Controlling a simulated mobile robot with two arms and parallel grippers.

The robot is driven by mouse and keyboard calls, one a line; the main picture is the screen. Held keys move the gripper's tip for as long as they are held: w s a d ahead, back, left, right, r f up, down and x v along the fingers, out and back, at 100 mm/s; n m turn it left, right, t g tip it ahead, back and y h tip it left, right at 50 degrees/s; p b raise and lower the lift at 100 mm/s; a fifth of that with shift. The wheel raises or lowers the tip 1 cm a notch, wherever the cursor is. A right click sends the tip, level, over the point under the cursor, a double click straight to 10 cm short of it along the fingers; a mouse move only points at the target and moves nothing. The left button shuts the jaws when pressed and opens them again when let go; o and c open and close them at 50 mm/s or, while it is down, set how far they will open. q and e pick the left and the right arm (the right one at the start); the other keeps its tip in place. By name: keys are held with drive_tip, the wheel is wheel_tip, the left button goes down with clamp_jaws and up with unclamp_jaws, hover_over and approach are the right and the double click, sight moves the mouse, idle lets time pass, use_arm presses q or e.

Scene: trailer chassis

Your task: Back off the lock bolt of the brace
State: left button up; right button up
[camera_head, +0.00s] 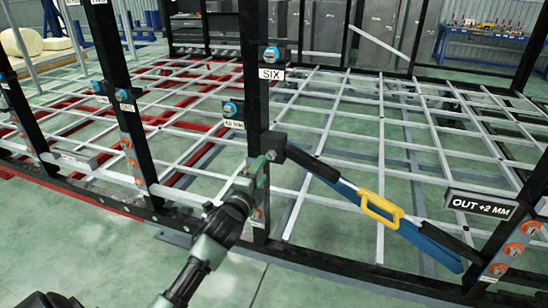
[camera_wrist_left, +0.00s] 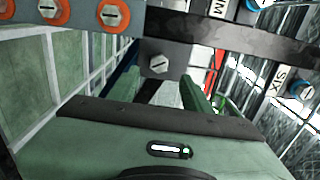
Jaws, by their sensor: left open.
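The brace (camera_head: 340,185) runs diagonally from a dark block on the black post down to the lower right; it has black ends, a blue body and a yellow handle (camera_head: 380,209). The lock bolt (camera_head: 271,155) is a small grey head on the dark block at the brace's upper end. In the left wrist view the slotted hex bolt head (camera_wrist_left: 157,65) shows ahead of the gripper. My left gripper (camera_head: 257,170) is open, just below and left of the bolt; a green finger (camera_wrist_left: 195,98) shows right of the bolt. Contact cannot be told. My right gripper is not visible.
The black post (camera_head: 254,100) carries a SIX label (camera_head: 271,74) and a blue-capped fitting (camera_head: 271,55). A sign (camera_head: 481,205) reads OUT +2 MM. Orange-ringed bolts (camera_head: 514,250) sit on the right post. Grey grid bars (camera_head: 330,125) fill the frame behind; green floor lies in front.

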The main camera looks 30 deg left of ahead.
sight(270, 157)
use_arm(q)
drive_tip(key=x, duration=0.7)
drive_tip(key=shift+c, duration=0.3)
clamp_jaws()
